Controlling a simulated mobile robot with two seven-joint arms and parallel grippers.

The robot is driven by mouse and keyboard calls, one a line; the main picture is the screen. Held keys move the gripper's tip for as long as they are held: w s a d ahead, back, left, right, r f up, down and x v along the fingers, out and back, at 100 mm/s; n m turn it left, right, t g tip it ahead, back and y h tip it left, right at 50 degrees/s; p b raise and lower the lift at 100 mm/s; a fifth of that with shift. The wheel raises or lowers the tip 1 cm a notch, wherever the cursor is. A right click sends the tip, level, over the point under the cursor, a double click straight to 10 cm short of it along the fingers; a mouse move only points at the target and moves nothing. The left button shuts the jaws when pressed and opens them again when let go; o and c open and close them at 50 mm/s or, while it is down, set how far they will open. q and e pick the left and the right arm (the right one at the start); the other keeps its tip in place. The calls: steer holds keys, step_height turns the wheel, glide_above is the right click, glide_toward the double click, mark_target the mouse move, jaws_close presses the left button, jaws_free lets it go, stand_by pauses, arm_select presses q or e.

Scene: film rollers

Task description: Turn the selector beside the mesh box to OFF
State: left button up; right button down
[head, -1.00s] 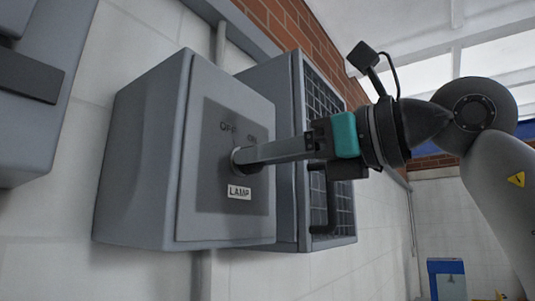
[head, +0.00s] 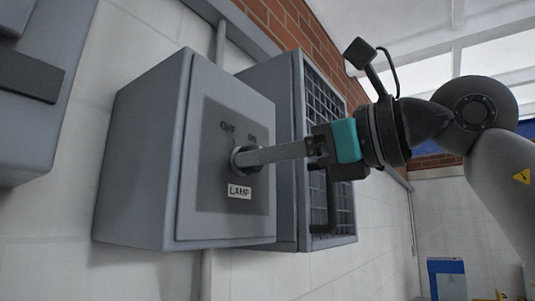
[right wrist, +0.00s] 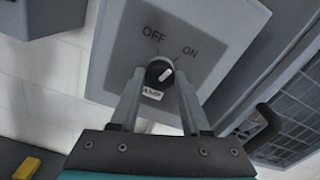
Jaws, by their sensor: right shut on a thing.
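The selector is a round black knob (right wrist: 158,72) on the front of a grey box (head: 143,150). OFF and ON are printed above it and a LAMP label (head: 239,192) sits below. In the right wrist view its white pointer mark slants up and right, toward ON. My right gripper (head: 238,158) is shut on the knob, with one finger on each side of it; the fingertips also show in the right wrist view (right wrist: 158,78). In the head view the fingers hide most of the knob. The mesh box (head: 328,105) stands right behind the grey box. My left gripper is out of view.
The mesh box has a dark handle (head: 323,215) just below my right gripper. Another grey cabinet (head: 35,100) is on the wall at the left. A blue object (head: 447,278) stands far off at the lower right.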

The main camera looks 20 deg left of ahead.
steer(key=shift+s+n, duration=0.1)
steer(key=shift+n, duration=4.8)
steer(key=shift+c, duration=1.9)
jaws_free()
steer(key=shift+d, duration=0.1)
steer(key=b+v, duration=0.3)
steer(key=v, duration=1.2)
